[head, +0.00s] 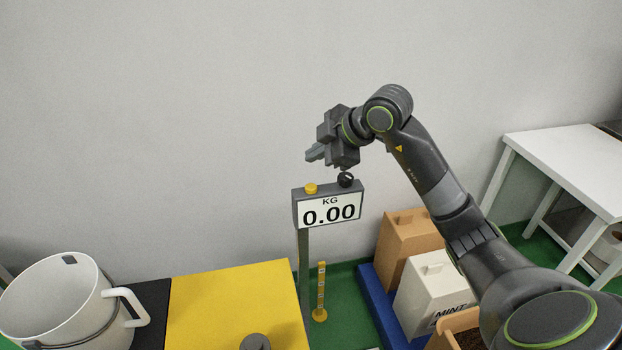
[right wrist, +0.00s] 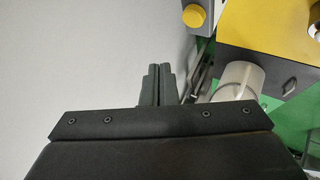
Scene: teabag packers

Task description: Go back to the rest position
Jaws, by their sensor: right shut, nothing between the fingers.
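My right gripper (head: 315,153) is raised in front of the grey wall, just above the scale display in the head view. Its fingers point left and are shut with nothing between them. In the right wrist view the two dark fingers (right wrist: 158,82) lie side by side, together. My left gripper is not in view.
A white pitcher (head: 50,300) stands at left beside a yellow surface (head: 235,305). Boxes (head: 405,238) stand right, below my arm. A white table (head: 570,165) is far right.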

